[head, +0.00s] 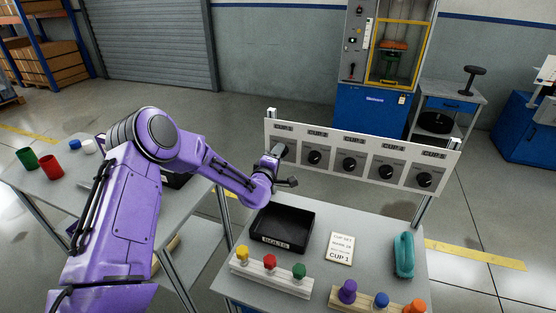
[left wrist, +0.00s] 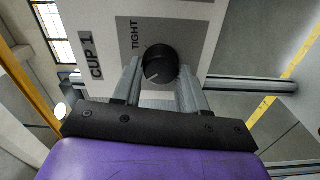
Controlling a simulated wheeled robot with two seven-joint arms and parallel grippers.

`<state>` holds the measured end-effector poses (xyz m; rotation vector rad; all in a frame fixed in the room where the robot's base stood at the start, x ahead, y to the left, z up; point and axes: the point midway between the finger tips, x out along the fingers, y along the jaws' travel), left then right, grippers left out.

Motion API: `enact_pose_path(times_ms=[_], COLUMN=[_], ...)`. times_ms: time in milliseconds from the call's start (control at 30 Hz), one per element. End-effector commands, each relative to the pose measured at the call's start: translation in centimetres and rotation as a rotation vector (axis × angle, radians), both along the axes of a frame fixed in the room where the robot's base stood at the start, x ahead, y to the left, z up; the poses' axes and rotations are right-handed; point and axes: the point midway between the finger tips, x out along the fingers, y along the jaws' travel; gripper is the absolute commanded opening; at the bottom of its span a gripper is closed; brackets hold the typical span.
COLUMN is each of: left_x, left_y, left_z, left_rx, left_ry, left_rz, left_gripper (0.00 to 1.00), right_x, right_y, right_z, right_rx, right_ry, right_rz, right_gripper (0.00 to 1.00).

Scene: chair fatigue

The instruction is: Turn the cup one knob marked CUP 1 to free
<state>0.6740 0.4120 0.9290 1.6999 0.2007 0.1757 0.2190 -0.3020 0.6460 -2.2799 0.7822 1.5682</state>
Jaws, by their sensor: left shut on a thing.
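A white panel (head: 450,173) on posts carries a row of black knobs on grey plates. The CUP 1 knob (left wrist: 160,64) is round and black with a white pointer line, which slants to the lower left in the left wrist view. The label CUP 1 (left wrist: 90,55) and the word TIGHT (left wrist: 134,35) are beside it. My left gripper (left wrist: 160,75) is shut on this knob, one finger on each side. In the head view my left gripper (head: 277,152) is at the panel's left end and hides most of that knob. My right gripper is not in view.
Further knobs (head: 314,158) sit close to the right along the panel. Below stand a black BOLTS tray (head: 283,243), a CUP 1 card (head: 340,248), a teal handled object (head: 403,254) and wooden blocks with coloured knobs (head: 270,274). A blue test machine (head: 372,112) stands behind.

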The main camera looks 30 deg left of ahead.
Motion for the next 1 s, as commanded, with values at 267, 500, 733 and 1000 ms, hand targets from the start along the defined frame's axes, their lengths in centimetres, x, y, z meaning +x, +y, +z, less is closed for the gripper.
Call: enact_pose_path(times_ms=[267,500,733,1000], left_x=[0.0,0.0,0.01,0.01], left_y=[0.06,0.03,0.02,0.02], left_z=[-0.12,-0.08,-0.05,-0.05], left_rx=[-0.114,-0.148,-0.151,-0.15], left_ry=[-0.028,-0.035,-0.036,-0.036], left_rz=[0.001,0.0,0.0,0.001], left_gripper=[0.12,0.12,0.12,0.66], right_x=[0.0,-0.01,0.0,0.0], right_y=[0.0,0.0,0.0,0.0], right_z=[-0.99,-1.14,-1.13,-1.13], right_rx=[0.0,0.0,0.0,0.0], right_ry=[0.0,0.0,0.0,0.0], right_rz=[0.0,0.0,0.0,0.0], right_gripper=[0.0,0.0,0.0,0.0])
